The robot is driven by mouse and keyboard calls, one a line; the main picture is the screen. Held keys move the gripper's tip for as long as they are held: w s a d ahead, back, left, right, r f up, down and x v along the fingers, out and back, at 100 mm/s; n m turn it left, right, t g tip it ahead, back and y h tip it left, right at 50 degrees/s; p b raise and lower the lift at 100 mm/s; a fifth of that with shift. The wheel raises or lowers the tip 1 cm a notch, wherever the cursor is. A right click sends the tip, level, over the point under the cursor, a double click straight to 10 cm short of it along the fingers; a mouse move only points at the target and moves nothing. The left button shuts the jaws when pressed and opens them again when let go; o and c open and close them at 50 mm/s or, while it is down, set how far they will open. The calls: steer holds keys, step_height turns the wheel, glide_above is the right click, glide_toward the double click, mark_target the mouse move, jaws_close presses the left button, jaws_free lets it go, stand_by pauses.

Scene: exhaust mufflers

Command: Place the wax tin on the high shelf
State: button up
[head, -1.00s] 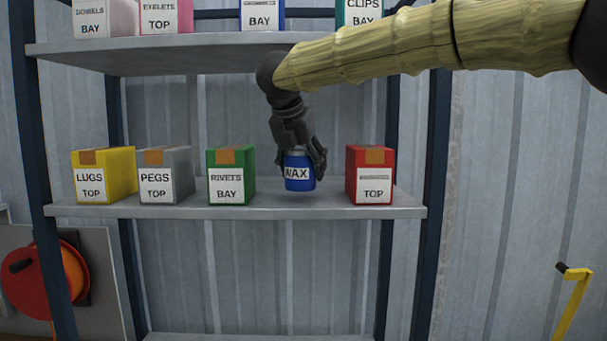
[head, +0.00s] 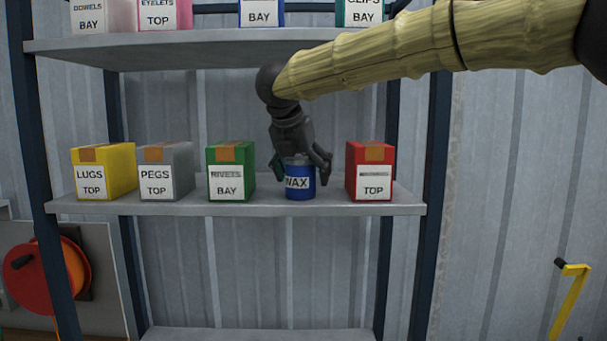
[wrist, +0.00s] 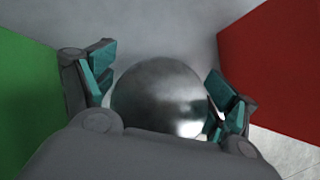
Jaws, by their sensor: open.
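The blue wax tin (head: 300,186) stands upright on the middle shelf (head: 265,209), between a green box and a red box. My gripper (head: 301,166) is above the tin with its fingers open on either side of it. In the wrist view the tin's round metal lid (wrist: 158,98) lies between the two teal-padded fingers of my gripper (wrist: 163,92), with a gap at the left finger; the right finger is close to the lid's edge. Another shelf (head: 190,43) is higher up, its front edge in view.
The green rivets box (head: 230,155) is left of the tin and the red box (head: 371,155) right of it. The grey pegs box (head: 166,160) and yellow lugs box (head: 104,160) stand farther left. Several boxes, including dowels (head: 88,20) and clips (head: 358,14), line the upper shelf.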

steer(key=b+v, duration=0.2)
steer(key=v, duration=0.9)
steer(key=shift+s+a+r, duration=0.15)
steer(key=shift+s+r, duration=0.05)
steer(key=shift+r, duration=0.1)
